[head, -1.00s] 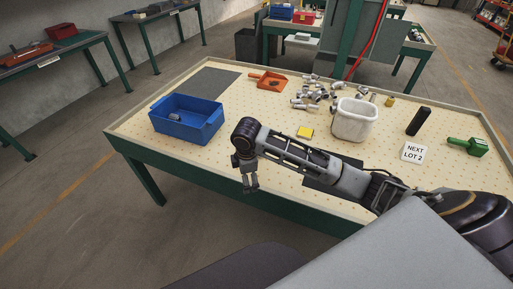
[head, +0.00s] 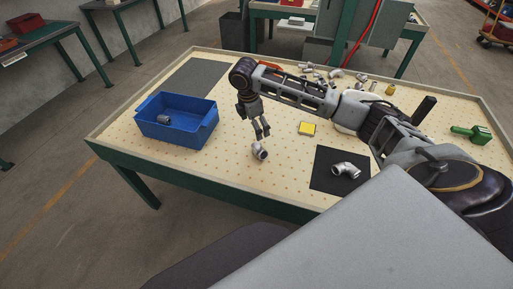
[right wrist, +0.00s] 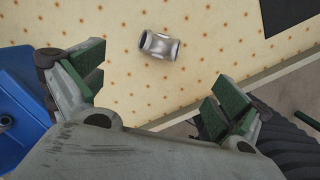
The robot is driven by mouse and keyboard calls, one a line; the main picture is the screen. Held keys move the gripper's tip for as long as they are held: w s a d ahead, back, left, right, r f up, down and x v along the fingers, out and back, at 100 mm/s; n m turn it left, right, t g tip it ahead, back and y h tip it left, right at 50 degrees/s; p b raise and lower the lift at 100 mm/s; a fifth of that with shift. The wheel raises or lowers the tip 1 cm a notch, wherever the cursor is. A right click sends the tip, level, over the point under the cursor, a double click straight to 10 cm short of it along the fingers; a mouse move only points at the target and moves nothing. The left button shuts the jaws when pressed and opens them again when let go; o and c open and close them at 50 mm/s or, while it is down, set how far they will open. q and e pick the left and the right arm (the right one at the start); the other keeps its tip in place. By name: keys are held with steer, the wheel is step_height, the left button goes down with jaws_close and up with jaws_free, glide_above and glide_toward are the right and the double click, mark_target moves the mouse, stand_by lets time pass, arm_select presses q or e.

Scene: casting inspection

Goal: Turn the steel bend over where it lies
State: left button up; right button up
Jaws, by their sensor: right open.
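A steel bend (head: 259,151) lies alone on the pegboard table top, just below my right gripper (head: 262,133) in the head view. The right wrist view shows this short silvery fitting (right wrist: 160,45) beyond my open right gripper (right wrist: 158,88), with nothing between the fingers. The fingers stand apart from it, above the table. A second steel bend (head: 346,170) lies on a dark mat (head: 326,181) to the right. My left gripper is not in view.
A blue bin (head: 190,137) on the left holds one fitting (head: 164,119). The front left of the table is clear.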

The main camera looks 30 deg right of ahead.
glide_above(260, 148)
steer(key=a, duration=0.1)
step_height(260, 148, down, 7)
steer(key=shift+w+f, duration=0.15)
steer(key=shift+f, duration=0.55)
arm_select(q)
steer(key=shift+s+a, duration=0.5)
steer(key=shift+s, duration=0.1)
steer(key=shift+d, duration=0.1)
arm_select(e)
steer(key=shift+f, duration=0.1)
